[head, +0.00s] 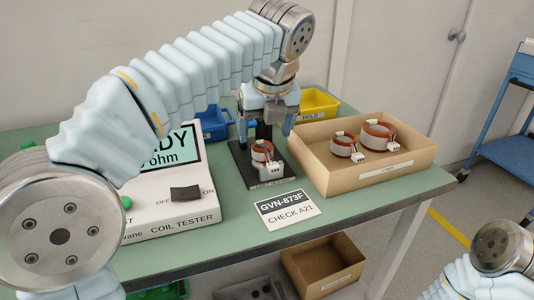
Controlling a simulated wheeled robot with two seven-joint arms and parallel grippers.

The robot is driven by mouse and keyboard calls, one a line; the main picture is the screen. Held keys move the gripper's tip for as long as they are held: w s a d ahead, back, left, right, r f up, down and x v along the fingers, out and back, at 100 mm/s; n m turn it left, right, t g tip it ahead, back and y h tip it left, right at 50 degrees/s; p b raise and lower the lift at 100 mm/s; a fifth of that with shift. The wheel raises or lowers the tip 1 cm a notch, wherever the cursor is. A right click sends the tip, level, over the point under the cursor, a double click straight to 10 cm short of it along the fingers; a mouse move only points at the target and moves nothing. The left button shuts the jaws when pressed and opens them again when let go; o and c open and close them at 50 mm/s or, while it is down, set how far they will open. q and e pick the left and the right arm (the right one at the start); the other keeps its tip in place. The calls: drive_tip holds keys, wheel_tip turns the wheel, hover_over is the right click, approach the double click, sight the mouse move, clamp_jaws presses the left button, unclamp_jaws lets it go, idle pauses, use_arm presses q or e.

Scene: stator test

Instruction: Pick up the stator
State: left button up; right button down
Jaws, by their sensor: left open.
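A small stator (260,152) with copper-coloured windings and a white connector sits on a black base plate (241,170) in the middle of the table. Two more stators, a smaller one (343,146) and a larger one (378,136), lie in the cardboard tray (412,159) to the right, each with a white connector. My left gripper (266,130) points down just above the stator on the black base. It is open, with its fingers apart, and appears to hold nothing. Whether a finger touches the stator cannot be told. My right gripper is out of view.
A coil tester (170,211) with a lit screen stands left of the black base. A label card (288,209) lies in front. A blue bin (213,124) and a yellow bin (318,104) stand behind. A cardboard box (322,265) is below the table.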

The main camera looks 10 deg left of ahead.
sight(263, 144)
use_arm(q)
drive_tip(key=x, duration=0.6)
drive_tip(key=shift+w, duration=0.25)
drive_tip(key=c, duration=1.2)
